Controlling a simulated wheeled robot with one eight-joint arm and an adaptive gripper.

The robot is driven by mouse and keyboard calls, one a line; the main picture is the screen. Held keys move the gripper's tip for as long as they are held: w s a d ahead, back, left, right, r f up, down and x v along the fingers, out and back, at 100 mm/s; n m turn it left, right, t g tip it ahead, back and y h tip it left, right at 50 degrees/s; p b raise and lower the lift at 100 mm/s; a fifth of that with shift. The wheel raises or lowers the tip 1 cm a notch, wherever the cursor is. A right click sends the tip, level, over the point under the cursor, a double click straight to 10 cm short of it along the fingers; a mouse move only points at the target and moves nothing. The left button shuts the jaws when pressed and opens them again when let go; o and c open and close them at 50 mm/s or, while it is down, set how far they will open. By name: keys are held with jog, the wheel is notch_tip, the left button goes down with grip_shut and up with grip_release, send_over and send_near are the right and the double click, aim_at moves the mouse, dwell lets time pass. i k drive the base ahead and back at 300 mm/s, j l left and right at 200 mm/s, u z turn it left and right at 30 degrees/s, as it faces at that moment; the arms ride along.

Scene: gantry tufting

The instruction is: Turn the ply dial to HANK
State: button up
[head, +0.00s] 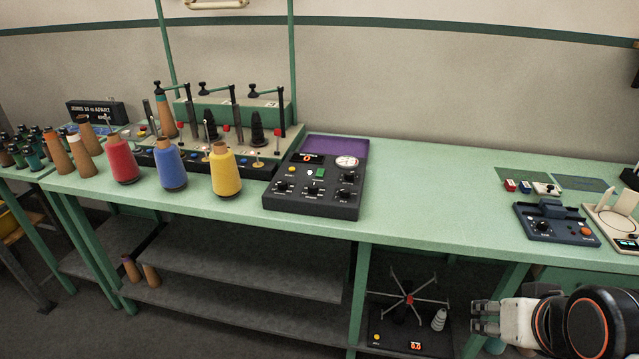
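A black control box (312,196) stands on the green bench near the middle of the head view.
Red, blue and yellow yarn cones (223,171) stand left of the box, before a green machine (236,112) with posts. A dark blue device (556,224) sits at the right. A winder (408,300) stands below the bench.

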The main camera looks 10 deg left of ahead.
aim_at(345, 193)
jog(key=i+j, duration=0.45)
jog(key=j, duration=0.3)
jog(key=i+j, duration=0.45)
jog(key=j, duration=0.25)
